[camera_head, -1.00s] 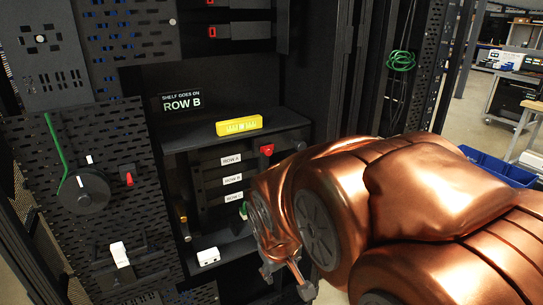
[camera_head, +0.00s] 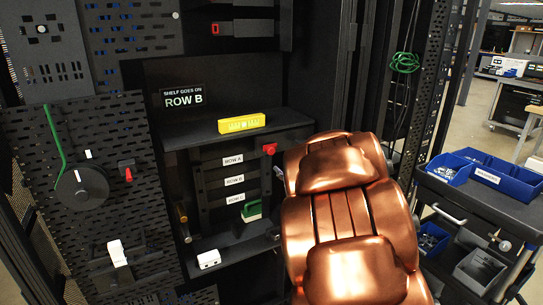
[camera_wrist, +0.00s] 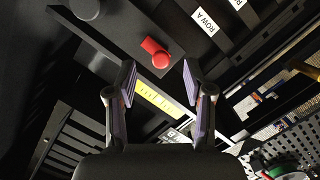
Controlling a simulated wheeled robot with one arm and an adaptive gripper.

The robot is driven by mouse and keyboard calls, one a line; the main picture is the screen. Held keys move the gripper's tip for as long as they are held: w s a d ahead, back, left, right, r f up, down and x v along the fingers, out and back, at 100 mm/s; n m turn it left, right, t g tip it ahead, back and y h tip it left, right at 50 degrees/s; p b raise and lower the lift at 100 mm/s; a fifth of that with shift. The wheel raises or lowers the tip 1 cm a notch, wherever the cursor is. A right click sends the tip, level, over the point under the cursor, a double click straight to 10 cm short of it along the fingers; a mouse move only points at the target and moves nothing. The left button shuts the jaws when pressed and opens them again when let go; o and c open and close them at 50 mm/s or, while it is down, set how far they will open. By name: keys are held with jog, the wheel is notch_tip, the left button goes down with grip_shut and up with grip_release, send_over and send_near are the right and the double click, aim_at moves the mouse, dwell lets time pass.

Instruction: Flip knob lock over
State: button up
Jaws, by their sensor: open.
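A red knob (camera_head: 270,149) sits at the right end of the black shelf front, just right of the ROW A label. It also shows in the wrist view (camera_wrist: 156,52), a red lever-like piece with a round end on a black bar. My gripper (camera_wrist: 158,80) is open, its two fingers apart with nothing between them. In the wrist view the knob lies beyond the fingertips, in line with the gap, and no contact shows. In the head view my copper arm hides most of the gripper.
A yellow block (camera_head: 241,124) lies on the shelf. A black dial (camera_head: 82,188) and red switch (camera_head: 127,173) are on the left pegboard. A white piece (camera_head: 208,259) sits low on the rack. A cart with blue bins (camera_head: 447,170) stands right of my arm.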

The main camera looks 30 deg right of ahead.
aim_at(272, 153)
jog(key=shift+w+a+r+n+t+y, duration=0.1)
jog(key=shift+w+n+t+y, duration=0.1)
jog(key=shift+n+t+y, duration=0.3)
jog(key=shift+w+a+r+n+t+y, duration=0.1)
jog(key=shift+w+n+t+y, duration=0.1)
jog(key=shift+n+t+y, duration=0.25)
jog(key=shift+w+d+p, duration=0.2)
jog(key=shift+w+p, duration=0.05)
jog(key=shift+w, duration=1.7)
jog(key=shift+w+d+p, duration=0.15)
jog(key=shift+w+p, duration=0.1)
jog(key=shift+w, duration=1.65)
grip_shut()
